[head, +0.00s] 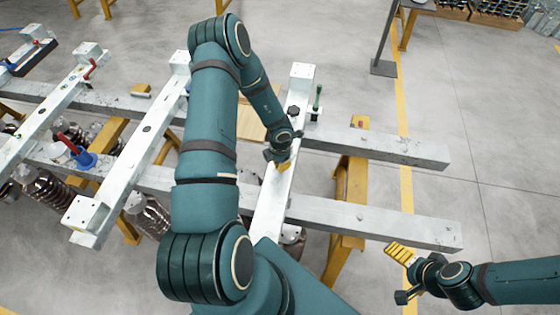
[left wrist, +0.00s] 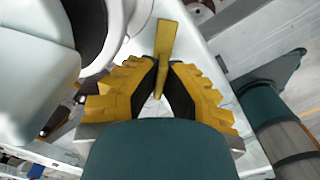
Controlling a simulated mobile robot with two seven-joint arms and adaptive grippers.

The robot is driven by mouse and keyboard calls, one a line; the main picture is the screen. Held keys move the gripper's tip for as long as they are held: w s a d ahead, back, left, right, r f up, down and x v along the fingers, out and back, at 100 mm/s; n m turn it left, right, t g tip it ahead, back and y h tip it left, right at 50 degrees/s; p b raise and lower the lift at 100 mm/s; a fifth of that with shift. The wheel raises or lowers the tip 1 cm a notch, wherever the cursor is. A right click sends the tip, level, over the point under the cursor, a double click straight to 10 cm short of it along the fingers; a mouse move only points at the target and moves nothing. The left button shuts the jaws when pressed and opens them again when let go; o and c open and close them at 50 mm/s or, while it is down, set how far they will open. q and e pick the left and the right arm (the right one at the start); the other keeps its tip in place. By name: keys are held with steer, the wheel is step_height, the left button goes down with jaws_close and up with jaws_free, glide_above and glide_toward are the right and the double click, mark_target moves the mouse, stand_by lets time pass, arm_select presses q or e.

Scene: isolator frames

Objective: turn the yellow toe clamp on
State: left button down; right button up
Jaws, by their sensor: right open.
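The yellow toe clamp shows in the left wrist view as a flat yellow lever (left wrist: 166,45) running down between my left gripper's fingertips. My left gripper (left wrist: 165,65), with yellow ribbed fingers and dark inner pads, has its tips closed in on both sides of the lever and appears to touch it. In the head view my left gripper (head: 281,160) is low over the white beam (head: 270,212); the clamp is hard to tell from the yellow fingers there. My right gripper (head: 396,273) is open and empty at the lower right, away from the frame.
A green-handled clamp (head: 318,98) and a black knob (head: 293,111) stand farther up the same beam. A blue clamp with a red handle (head: 84,157) is at the left. Grey rails (head: 380,145) cross on yellow trestles (head: 349,205). Open floor lies to the right.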

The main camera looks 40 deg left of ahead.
arm_select(q)
steer(key=shift+n, duration=1.6)
steer(key=c, duration=1.4)
jaws_free()
step_height(320, 180, up, 12)
steer(key=shift+f, duration=0.1)
